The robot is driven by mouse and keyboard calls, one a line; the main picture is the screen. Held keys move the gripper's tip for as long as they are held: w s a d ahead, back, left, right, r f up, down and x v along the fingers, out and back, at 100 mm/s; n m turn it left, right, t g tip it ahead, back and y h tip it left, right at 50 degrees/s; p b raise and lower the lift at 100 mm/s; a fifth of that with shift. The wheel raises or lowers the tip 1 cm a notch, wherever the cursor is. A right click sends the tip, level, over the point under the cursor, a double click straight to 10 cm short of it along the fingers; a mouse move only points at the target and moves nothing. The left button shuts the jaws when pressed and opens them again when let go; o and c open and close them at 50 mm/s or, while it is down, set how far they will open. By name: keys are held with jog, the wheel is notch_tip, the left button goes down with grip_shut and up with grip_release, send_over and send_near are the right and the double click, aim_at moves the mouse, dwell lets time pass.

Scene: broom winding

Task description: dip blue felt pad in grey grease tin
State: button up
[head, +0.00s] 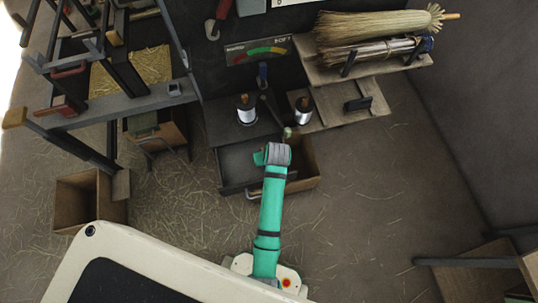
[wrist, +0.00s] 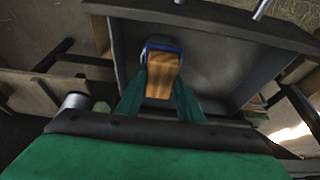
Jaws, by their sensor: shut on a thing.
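In the wrist view, my gripper (wrist: 160,92) is shut on an orange-brown wooden block. A blue rim along the far end of the block looks like the blue felt pad (wrist: 162,46). The block and pad are over or inside an open dark grey drawer (wrist: 225,60); their height above its floor cannot be judged. In the head view, my gripper (head: 275,155) is at the same drawer (head: 236,166), and its fingertips and the held block are hidden behind my wrist. I cannot make out the grey grease tin for certain.
A pale knob (head: 287,132) is close to my wrist. A broom (head: 375,25) lies on the upper shelf. A wooden box (head: 90,200) stands left on the straw-strewn floor.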

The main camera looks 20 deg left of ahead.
jog(key=shift+w+f, duration=0.1)
jog(key=shift+f, duration=0.25)
dwell(0.6)
jog(key=shift+a+f, duration=0.1)
jog(key=shift+f, duration=0.1)
dwell(1.0)
jog(key=shift+w+r, duration=0.15)
jog(key=shift+r, duration=0.8)
jog(key=shift+d+r, duration=0.3)
jog(key=shift+r, duration=0.25)
jog(key=shift+s+a+r, duration=0.1)
jog(key=shift+a+r, duration=0.1)
jog(key=shift+r, duration=0.25)
jog(key=shift+s+a+r, duration=0.1)
jog(key=shift+a+r, duration=0.05)
jog(key=shift+r, duration=0.3)
jog(key=shift+d+r, duration=0.15)
jog(key=shift+r, duration=1)
